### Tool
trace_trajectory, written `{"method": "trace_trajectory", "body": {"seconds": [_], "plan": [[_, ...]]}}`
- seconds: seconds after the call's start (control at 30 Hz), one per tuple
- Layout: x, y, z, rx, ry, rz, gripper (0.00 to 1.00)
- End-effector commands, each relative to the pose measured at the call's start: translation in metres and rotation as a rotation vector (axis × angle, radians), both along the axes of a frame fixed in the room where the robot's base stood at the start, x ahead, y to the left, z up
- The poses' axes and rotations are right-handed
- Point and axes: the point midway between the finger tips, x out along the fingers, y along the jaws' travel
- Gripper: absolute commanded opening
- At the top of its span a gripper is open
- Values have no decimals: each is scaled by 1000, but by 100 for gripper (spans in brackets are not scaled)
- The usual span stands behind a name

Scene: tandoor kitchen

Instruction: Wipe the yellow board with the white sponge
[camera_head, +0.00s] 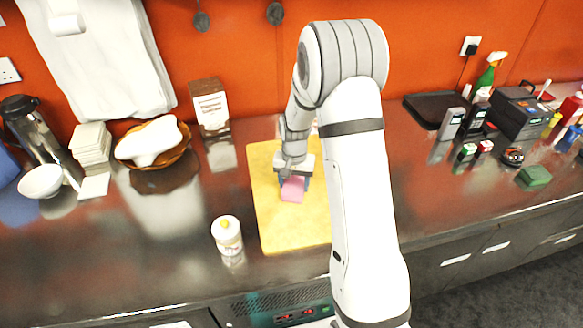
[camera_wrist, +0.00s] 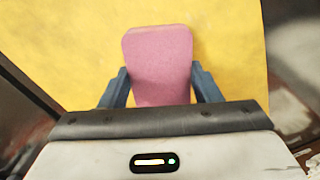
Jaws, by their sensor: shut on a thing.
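The yellow board (camera_head: 274,225) lies flat on the dark metal counter, partly hidden behind my arm in the head view. It also fills much of the wrist view (camera_wrist: 60,45). My gripper (camera_head: 292,182) is over the board and is shut on a pink sponge (camera_head: 292,190). In the wrist view the pink sponge (camera_wrist: 158,62) sits between the two blue fingers of my gripper (camera_wrist: 160,88). I cannot tell whether the sponge touches the board. The sponge looks pink, and no white sponge is plain to see.
A brown carton (camera_head: 210,108), a basket (camera_head: 153,145) and a white bowl (camera_head: 41,181) are farther left. A green sponge (camera_head: 534,176) and black tray (camera_head: 434,108) lie right. The counter's front left is clear.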

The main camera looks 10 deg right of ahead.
Motion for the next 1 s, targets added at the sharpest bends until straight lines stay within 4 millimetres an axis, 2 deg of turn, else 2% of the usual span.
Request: {"method": "trace_trajectory", "body": {"seconds": [0.03,0.07,0.6,0.77,1.0], "plan": [[1,1,16,0,-5,1,29],[1,2,23,0,-5,2,29],[1,7,68,0,-3,11,29],[1,7,78,0,-2,12,29],[1,7,78,0,-2,12,29]]}}
